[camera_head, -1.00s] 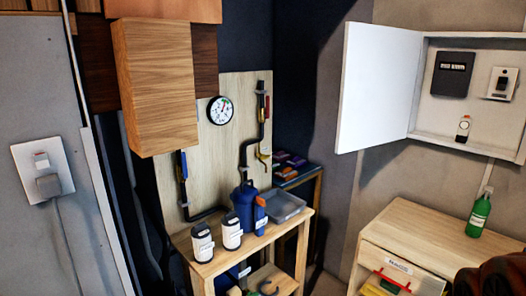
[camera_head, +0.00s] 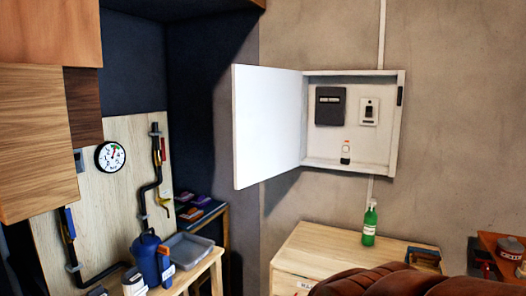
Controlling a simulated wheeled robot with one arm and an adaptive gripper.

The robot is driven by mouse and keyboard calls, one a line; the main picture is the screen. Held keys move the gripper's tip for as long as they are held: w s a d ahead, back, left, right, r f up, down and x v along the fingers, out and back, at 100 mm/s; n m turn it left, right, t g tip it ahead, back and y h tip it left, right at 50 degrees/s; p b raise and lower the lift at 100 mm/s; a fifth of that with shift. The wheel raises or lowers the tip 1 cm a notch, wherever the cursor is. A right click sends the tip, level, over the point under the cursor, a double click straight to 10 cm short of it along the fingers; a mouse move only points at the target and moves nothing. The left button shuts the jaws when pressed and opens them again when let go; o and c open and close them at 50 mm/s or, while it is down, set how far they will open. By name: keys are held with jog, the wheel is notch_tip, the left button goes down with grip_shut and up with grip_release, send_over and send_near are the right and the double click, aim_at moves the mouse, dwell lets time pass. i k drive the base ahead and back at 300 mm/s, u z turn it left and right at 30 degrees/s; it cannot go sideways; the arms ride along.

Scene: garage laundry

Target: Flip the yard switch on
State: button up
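A white wall cabinet (camera_head: 398,130) stands open at the centre right, its door (camera_head: 268,128) swung out to the left. Inside, a small switch (camera_head: 369,111) with a dark rocker on a pale plate is mounted to the right of a dark grey box (camera_head: 330,106). A small bottle with a pale label (camera_head: 346,152) stands on the cabinet floor below them. Any label on the switch is too small to read, and I cannot tell its position. My gripper is not in view.
A wooden cabinet (camera_head: 318,246) with a green bottle (camera_head: 370,222) on top stands below the wall cabinet. A brown rounded padded thing (camera_head: 385,283) fills the bottom right foreground. On the left are a pipe board with a gauge (camera_head: 110,156) and a blue canister (camera_head: 147,258).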

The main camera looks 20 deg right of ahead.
aim_at(369, 112)
jog(key=z, duration=0.35)
jog(key=i, duration=1.1)
jog(key=z, duration=0.45)
